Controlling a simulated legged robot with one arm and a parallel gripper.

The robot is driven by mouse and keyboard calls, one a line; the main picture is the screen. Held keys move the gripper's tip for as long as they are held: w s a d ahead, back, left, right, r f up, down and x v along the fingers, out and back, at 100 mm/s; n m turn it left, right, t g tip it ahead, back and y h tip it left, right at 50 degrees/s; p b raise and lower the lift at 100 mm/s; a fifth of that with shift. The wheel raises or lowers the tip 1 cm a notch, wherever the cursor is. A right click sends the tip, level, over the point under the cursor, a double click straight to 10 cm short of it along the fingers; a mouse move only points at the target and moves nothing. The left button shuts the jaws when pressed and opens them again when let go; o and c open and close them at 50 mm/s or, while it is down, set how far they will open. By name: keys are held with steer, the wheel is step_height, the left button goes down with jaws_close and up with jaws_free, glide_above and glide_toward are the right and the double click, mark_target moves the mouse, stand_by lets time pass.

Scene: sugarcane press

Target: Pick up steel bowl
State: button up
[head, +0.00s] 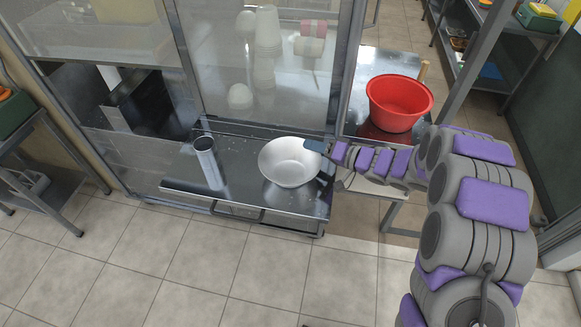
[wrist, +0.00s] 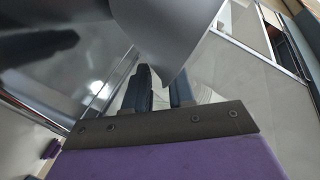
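The steel bowl (head: 288,160) sits upright on the metal counter of the press, near its right end. My gripper (head: 316,147) is at the bowl's right rim in the head view. In the wrist view the bowl's grey wall (wrist: 172,32) hangs down from the top, and its edge reaches the gap between the two dark fingers of my gripper (wrist: 162,82). The fingers stand apart, with a gap visible between them. Whether either finger touches the bowl is hard to tell.
A metal cup (head: 207,163) stands on the counter (head: 245,190) left of the bowl. A red basin (head: 399,103) stands on a side table to the right. A glass panel (head: 262,65) with stacked cups behind it rises at the back. The tiled floor in front is clear.

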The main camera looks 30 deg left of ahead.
steer(key=shift+a, duration=0.1)
steer(key=c, duration=0.3)
steer(key=shift+a+f, duration=0.1)
steer(key=shift+a, duration=0.1)
jaws_close()
steer(key=shift+d, duration=0.15)
